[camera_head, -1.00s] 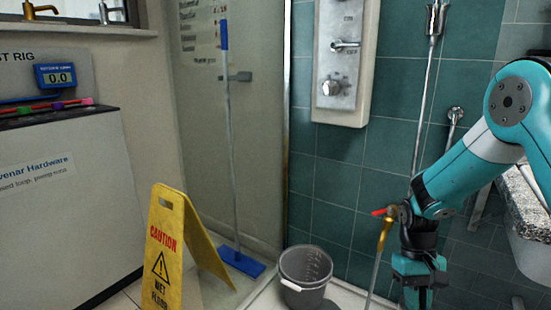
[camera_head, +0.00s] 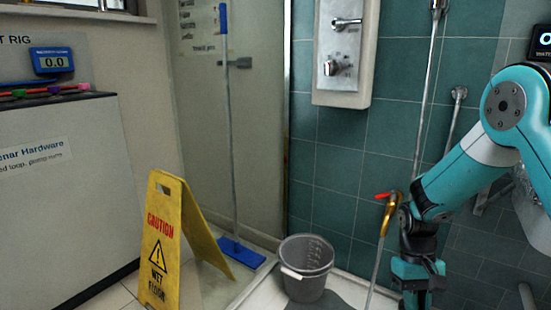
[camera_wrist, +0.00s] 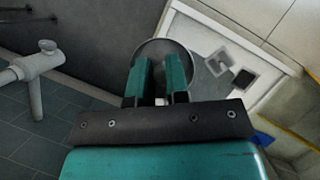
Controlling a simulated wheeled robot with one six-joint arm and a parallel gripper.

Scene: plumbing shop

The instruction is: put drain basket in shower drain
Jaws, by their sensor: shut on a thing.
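In the head view my gripper (camera_head: 418,288) points down at the lower right, right of the bucket, and the held thing is not visible. In the wrist view the white shower tray (camera_wrist: 190,32) lies beyond the fingers, with two small squarish dark shapes (camera_wrist: 243,77) on it. I cannot tell for sure which is the shower drain.
A grey bucket (camera_head: 306,268) stands in the tray, beside a dark flat patch (camera_head: 335,302). A red-handled brass tap (camera_head: 390,212) and pipe are close to my arm. A yellow caution sign (camera_head: 165,240) and a blue mop (camera_head: 241,254) stand left. Tiled wall behind.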

